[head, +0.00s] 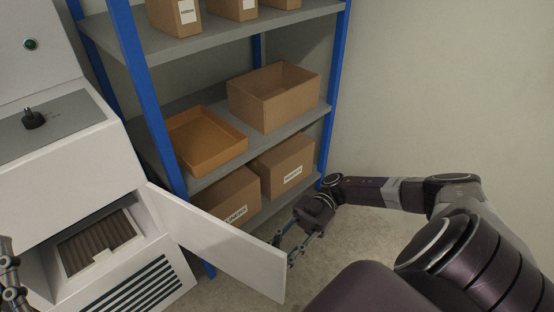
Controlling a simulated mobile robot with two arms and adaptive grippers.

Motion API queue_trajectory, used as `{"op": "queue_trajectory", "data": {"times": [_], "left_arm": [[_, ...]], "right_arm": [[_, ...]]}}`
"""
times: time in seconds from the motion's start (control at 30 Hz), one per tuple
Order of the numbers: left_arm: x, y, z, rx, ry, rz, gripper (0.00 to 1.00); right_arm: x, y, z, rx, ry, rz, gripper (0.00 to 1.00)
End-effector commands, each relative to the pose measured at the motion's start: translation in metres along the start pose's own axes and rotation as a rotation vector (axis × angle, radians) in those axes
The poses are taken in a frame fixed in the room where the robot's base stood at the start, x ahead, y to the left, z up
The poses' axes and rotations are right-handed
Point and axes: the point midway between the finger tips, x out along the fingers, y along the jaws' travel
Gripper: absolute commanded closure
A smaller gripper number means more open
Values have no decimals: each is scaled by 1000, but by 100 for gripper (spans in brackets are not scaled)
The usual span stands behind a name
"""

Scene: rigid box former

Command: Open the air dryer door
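The air dryer door (222,243) is a flat white panel. It stands open, swung out to the right from the white cabinet (70,178). The opening behind it shows a brown pleated filter-like block (97,243) inside. My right gripper (284,249) is at the door's free end, by its upper edge. Its two fingers look spread apart with nothing between them; I cannot tell whether they touch the door. My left gripper (10,281) shows only in part at the left edge, in front of the cabinet, and its fingertips are not clear.
A blue-posted shelf rack (148,95) stands right behind the door. It holds an orange tray (207,146), an open cardboard box (273,101) and several other boxes. The cabinet top has a black knob (34,119) and a green light (30,44). The right wall is bare.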

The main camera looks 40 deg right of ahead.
Motion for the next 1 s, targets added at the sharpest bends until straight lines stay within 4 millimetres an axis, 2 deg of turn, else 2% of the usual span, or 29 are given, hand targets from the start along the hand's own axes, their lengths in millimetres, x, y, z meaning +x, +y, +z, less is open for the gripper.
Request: {"op": "queue_trajectory", "data": {"times": [0.13, 0.4, 0.53, 0.7, 1.0], "left_arm": [[0, 0, 0, 0, 0, 0, 100], [0, 0, 0, 0, -1, 0, 100], [0, 0, 0, 0, 0, 0, 100], [0, 0, 0, 0, -1, 0, 100], [0, 0, 0, 0, -1, 0, 100]], "right_arm": [[-12, 1, 0, 0, -2, 3, 74], [-53, 1, 0, 0, -2, 4, 74], [-66, 1, 1, -1, -2, 2, 74], [-74, 0, 0, 0, 0, 0, 74], [-75, 0, 0, 1, -1, 0, 74]]}}
